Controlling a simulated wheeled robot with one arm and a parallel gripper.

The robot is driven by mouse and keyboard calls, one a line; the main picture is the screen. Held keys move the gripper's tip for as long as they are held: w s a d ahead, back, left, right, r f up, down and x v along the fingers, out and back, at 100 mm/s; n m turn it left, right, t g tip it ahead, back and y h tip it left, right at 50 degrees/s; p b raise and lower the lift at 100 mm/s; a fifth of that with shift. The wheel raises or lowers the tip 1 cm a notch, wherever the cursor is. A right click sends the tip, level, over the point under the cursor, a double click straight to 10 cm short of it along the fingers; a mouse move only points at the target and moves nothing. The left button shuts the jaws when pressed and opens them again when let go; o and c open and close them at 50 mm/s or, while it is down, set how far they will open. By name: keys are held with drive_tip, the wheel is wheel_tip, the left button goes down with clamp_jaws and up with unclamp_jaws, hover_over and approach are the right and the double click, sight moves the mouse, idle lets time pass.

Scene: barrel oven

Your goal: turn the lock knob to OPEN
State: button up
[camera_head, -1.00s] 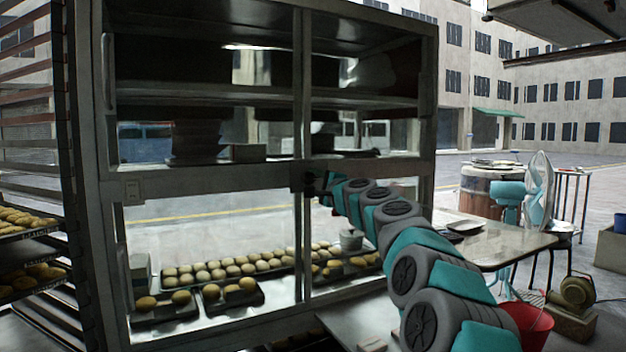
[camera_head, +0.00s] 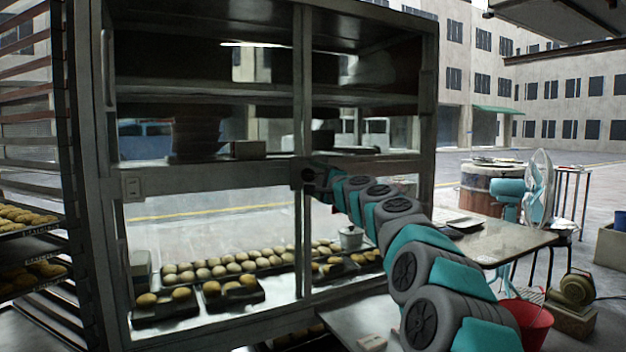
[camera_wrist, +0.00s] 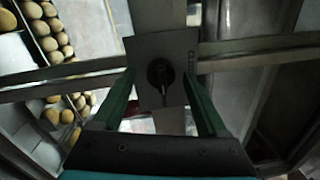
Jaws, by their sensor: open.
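The lock knob (camera_wrist: 160,72) is a dark round knob on a grey square plate (camera_wrist: 181,47), near the middle of the wrist view. Small lettering runs along the plate's right edge, too small to read surely. The plate sits where the metal bars of the glass cabinet (camera_head: 200,180) cross. My gripper (camera_wrist: 159,88) is open, with one green finger on each side of the knob and visible gaps between. It holds nothing. In the head view my gripper (camera_head: 311,180) is small and dark at the cabinet's middle post, and the knob cannot be made out there.
Trays of round buns (camera_head: 235,264) lie behind the cabinet's lower glass. A tray rack (camera_head: 62,120) stands at the left. At the right are a table (camera_head: 505,243), a fan (camera_head: 538,190) and a red bucket (camera_head: 527,322). Open paved ground lies beyond.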

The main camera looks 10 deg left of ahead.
drive_tip(key=b+v, duration=0.2)
drive_tip(key=v, duration=0.5)
drive_tip(key=shift+s+d, duration=0.15)
drive_tip(key=shift+s, duration=0.2)
drive_tip(key=s+a+f+n+g+y, duration=0.1)
drive_tip(key=s+a+f+n+g, duration=0.25)
drive_tip(key=s, duration=0.35)
drive_tip(key=s+a+f+n+g, duration=0.2)
drive_tip(key=s+f+n+g, duration=0.15)
drive_tip(key=s, duration=0.35)
drive_tip(key=s+d+f+n+g+h, duration=0.25)
drive_tip(key=s+f+n, duration=0.25)
drive_tip(key=s+f, duration=0.75)
drive_tip(key=s+d+f+g+h, duration=0.2)
drive_tip(key=s+d+f+h, duration=0.1)
drive_tip(key=s+d+f, duration=0.4)
drive_tip(key=s+d+f+n+g+h, duration=0.1)
drive_tip(key=s+d+f+g+h, duration=0.2)
drive_tip(key=s+d+f, duration=0.4)
drive_tip(key=s+d+f+g+h, duration=0.3)
drive_tip(key=s+d+f, duration=0.5)
drive_tip(key=s, duration=0.9)
drive_tip(key=shift+s+d+n, duration=0.3)
drive_tip(key=shift+s+n, duration=0.05)
drive_tip(key=shift+n, duration=0.05)
